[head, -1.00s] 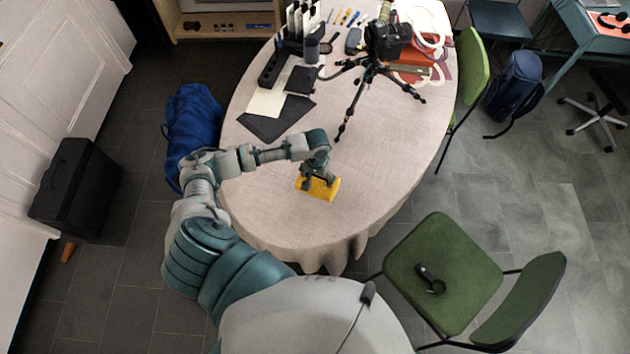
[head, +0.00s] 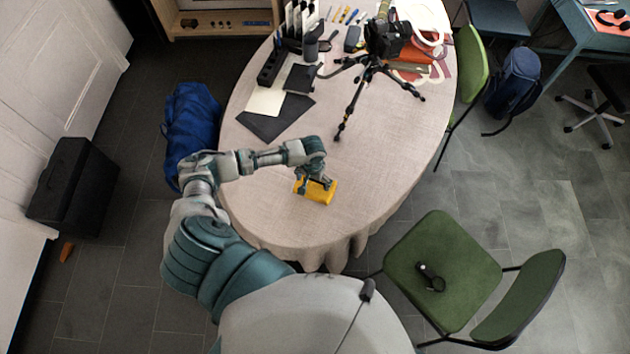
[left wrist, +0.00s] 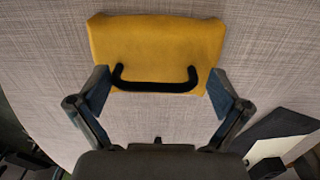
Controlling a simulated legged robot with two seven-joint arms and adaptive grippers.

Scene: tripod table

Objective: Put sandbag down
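The yellow sandbag (head: 325,194) with a black handle lies on the cloth-covered table (head: 370,200), near its front edge. In the left wrist view the sandbag (left wrist: 157,45) rests on the cloth, its black handle (left wrist: 155,86) facing my gripper. My left gripper (head: 316,180) is right at the sandbag in the head view and hides part of it. In the left wrist view its fingers (left wrist: 161,90) are spread wide, one on each side of the handle and apart from it. My right gripper is not in view.
A black tripod with a camera (head: 385,40) stands behind the sandbag. A dark folder (head: 272,122), a power strip (head: 270,68) and small tools lie at the back left. A green chair (head: 440,270) stands at the right front. The table around the sandbag is clear.

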